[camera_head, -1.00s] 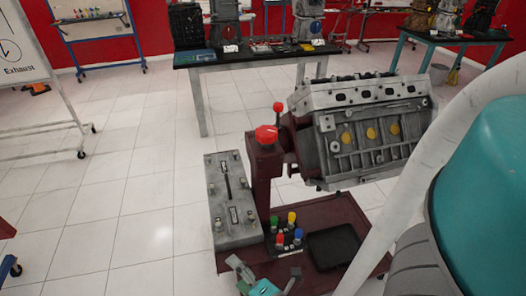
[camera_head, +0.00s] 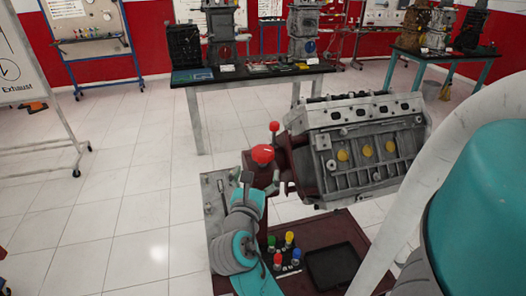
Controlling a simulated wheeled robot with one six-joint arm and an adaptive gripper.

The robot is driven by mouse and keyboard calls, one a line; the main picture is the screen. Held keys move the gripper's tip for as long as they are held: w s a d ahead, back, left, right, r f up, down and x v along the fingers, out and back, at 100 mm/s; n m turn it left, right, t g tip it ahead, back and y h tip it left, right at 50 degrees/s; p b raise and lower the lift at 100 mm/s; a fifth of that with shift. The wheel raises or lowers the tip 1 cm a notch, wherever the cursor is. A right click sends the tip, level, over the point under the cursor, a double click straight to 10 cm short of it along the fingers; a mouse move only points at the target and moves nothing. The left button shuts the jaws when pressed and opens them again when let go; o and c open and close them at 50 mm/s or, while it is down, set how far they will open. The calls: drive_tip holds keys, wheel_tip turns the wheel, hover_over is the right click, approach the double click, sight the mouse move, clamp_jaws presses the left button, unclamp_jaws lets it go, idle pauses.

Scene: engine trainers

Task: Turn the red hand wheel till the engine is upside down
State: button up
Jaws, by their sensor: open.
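The red hand wheel (camera_head: 262,154) shows as a red knob on top of the dark red stand post, with a smaller red ball handle (camera_head: 274,127) just above and behind it. The grey engine (camera_head: 362,150) hangs on the stand to the right of the wheel, its flat deck up and its side with yellow plugs facing me. My gripper (camera_head: 247,178) is open, just below and left of the red wheel, and appears apart from it. My teal and grey wrist hides part of the fingers and the post.
A grey control panel (camera_head: 212,201) stands left of the post, partly behind my arm. A table (camera_head: 250,79) with engines stands behind. Open tiled floor lies to the left.

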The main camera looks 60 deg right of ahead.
sight(265, 144)
drive_tip(key=x, duration=1)
drive_tip(key=shift+d, duration=0.15)
drive_tip(key=c, duration=1.2)
